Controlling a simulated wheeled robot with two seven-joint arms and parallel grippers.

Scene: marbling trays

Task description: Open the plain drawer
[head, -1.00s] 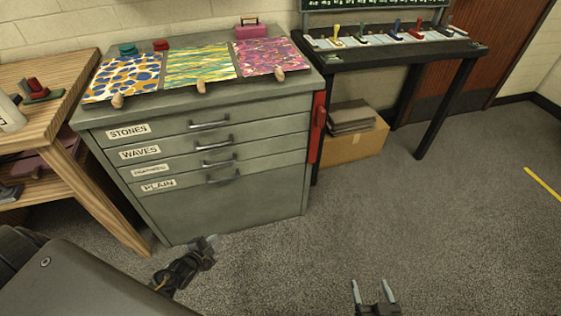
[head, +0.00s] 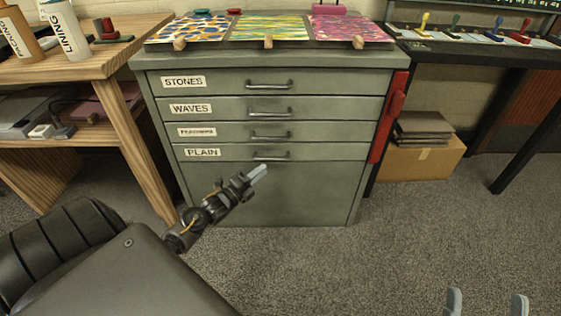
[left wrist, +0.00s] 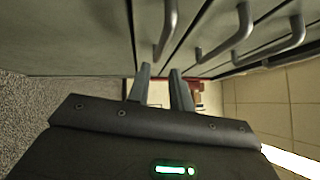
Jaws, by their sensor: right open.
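The grey-green cabinet has several drawers, all closed flush. The plain drawer (head: 335,153) is the lowest labelled one, with its PLAIN label (head: 202,153) at the left and a dark bar handle (head: 271,157) in the middle. My left gripper (head: 259,173) is just below and in front of that handle, pointing up to the right. In the left wrist view its fingers (left wrist: 160,75) are apart with nothing between them, and the plain drawer's handle (left wrist: 167,32) is just beyond the tips, not gripped. My right gripper (head: 486,300) is open and empty at the bottom right, over the floor.
Patterned sheets (head: 268,28) lie on the cabinet top. A red piece (head: 392,112) is on the cabinet's right side. A wooden bench (head: 95,60) with bottles stands at left. A cardboard box (head: 420,163) sits under the black table at right. The floor (head: 330,260) in front is clear.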

